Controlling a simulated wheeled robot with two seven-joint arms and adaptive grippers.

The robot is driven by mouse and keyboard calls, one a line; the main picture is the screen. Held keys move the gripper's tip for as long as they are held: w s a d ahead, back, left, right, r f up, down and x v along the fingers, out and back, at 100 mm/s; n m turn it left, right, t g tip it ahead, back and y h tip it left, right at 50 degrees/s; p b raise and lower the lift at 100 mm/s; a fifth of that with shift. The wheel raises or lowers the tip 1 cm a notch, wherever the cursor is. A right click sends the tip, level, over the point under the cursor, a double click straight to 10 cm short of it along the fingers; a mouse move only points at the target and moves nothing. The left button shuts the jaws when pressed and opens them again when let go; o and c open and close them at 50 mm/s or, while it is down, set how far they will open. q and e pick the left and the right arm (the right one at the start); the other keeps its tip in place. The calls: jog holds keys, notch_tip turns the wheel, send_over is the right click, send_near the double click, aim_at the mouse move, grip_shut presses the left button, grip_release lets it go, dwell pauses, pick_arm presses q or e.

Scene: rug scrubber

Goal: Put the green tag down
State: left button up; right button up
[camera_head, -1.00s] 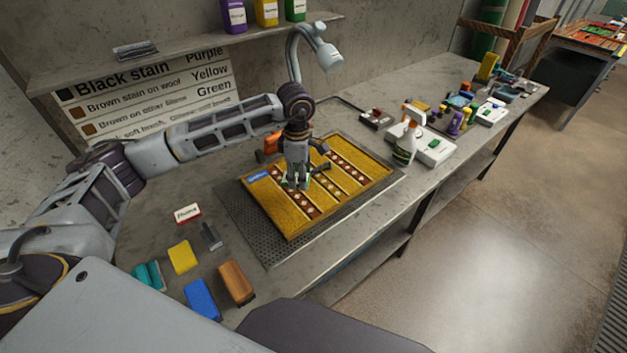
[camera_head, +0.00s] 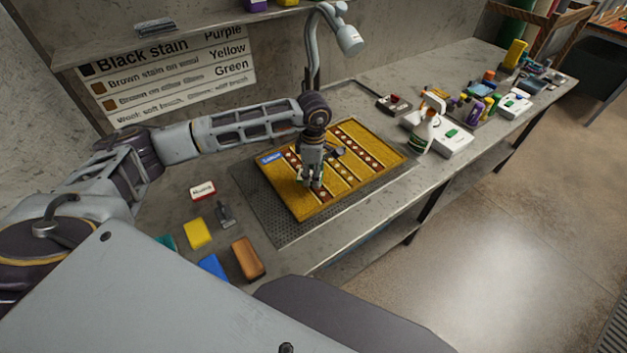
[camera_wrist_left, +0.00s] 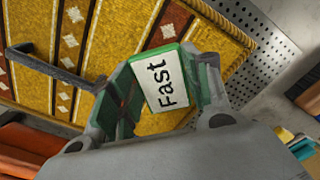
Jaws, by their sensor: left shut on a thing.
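The green tag (camera_wrist_left: 157,82), with a white face reading "Fast", is held in my left gripper (camera_head: 312,184). The gripper is shut on it, with fingers along its sides in the wrist view. It is over the near part of the yellow patterned rug (camera_head: 300,208). In the head view the tag is mostly hidden by the fingers. I cannot tell whether the tag touches the rug. My right gripper is not in view.
The rug lies on a perforated grey mat (camera_head: 262,212). A red-edged label (camera_head: 203,190), a yellow block (camera_head: 197,233), a brown block (camera_head: 248,258) and a blue block (camera_head: 212,267) are left of it. A spray bottle (camera_head: 425,133) stands right. Bare bench lies between mat and bottle.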

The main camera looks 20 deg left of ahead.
pick_arm(q)
jog(key=shift+f+p, duration=0.3)
jog(key=shift+f, duration=1.45)
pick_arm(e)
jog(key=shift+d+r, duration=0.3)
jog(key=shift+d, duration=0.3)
pick_arm(q)
jog(key=shift+f, duration=0.2)
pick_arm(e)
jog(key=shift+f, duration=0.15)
pick_arm(q)
jog(key=o, duration=0.8)
jog(key=shift+o, duration=0.2)
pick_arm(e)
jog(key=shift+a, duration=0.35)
pick_arm(q)
jog(key=shift+r, duration=0.2)
